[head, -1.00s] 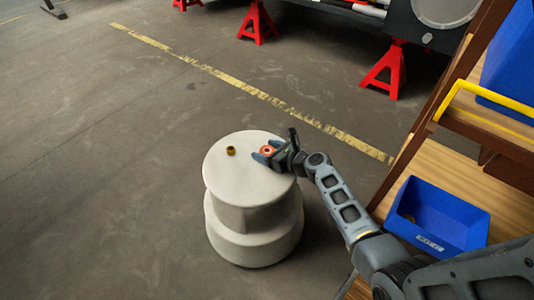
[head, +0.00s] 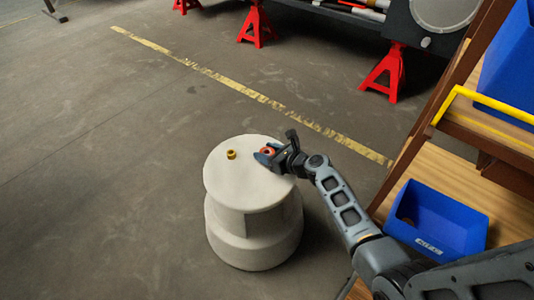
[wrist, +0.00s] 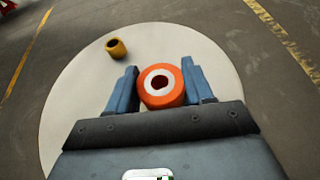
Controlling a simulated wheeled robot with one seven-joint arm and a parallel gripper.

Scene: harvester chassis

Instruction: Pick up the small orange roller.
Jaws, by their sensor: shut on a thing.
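The small orange roller (wrist: 161,86) is an orange ring-shaped piece with a white inner ring and a dark hole. In the wrist view it sits between the two blue fingers of my gripper (wrist: 162,88), which are closed on its sides. I cannot tell whether the roller still touches the top.
A small brass-coloured bushing (head: 231,155) stands on the white top, left of my gripper; it also shows in the wrist view (wrist: 116,48). A wooden shelf with a blue bin (head: 437,218) is at the right. Red jack stands (head: 384,72) are at the back. The floor at left is clear.

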